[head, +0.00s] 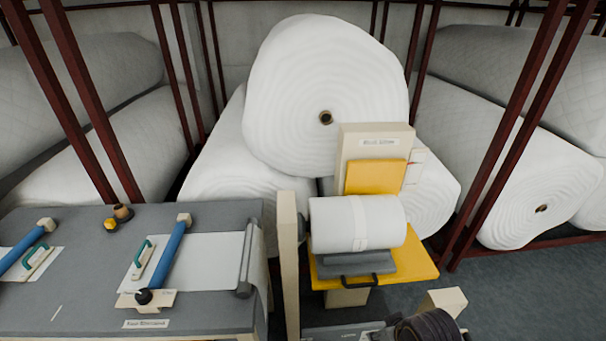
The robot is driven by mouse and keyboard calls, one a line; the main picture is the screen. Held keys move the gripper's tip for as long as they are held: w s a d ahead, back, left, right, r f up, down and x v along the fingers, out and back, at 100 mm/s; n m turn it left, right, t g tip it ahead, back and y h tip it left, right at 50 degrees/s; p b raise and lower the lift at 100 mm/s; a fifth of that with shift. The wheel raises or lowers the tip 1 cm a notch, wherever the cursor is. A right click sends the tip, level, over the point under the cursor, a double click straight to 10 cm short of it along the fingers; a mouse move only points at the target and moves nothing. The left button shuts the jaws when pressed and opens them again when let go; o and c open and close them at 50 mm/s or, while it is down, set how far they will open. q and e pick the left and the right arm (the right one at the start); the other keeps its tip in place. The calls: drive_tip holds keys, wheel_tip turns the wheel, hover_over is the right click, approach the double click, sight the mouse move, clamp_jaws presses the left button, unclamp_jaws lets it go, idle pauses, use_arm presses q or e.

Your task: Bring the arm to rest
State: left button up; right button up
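Neither of my grippers can be made out in the head view. A dark, ribbed, rounded piece (430,327) is cut off by the bottom edge, right of centre. I cannot tell what it is, and no fingers show on it. A small white wadding roll (335,223) with a pale band around it lies on a grey cradle (355,264) with a black handle, on a yellow platform (415,262). Behind it stands a beige upright box (398,141) with a yellow panel (375,177).
A grey worktable (80,221) at left carries blue bars (166,252), white sheets (208,255) and green-handled tools (143,258). Large wadding rolls (290,85) stand behind, between dark red posts (92,100). A beige post (289,270) stands beside the platform. Grey floor (510,290) is clear at right.

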drive_tip(key=s+d+f+m+g, duration=0.1)
drive_tip(key=s+f, duration=0.1)
drive_tip(key=f, duration=1.5)
drive_tip(key=s+d+f+g, duration=0.1)
drive_tip(key=s+f, duration=0.1)
drive_tip(key=f, duration=1.4)
drive_tip(key=s+d+f, duration=0.2)
drive_tip(key=s+f, duration=0.8)
drive_tip(key=s, duration=0.1)
drive_tip(key=s+d+f+g, duration=0.1)
drive_tip(key=s+d+f, duration=0.1)
drive_tip(key=s+f, duration=0.9)
drive_tip(key=shift+s+d+h+b, duration=0.2)
drive_tip(key=shift+s+h+b, duration=0.1)
drive_tip(key=shift+s+h, duration=0.15)
drive_tip(key=shift+s, duration=0.1)
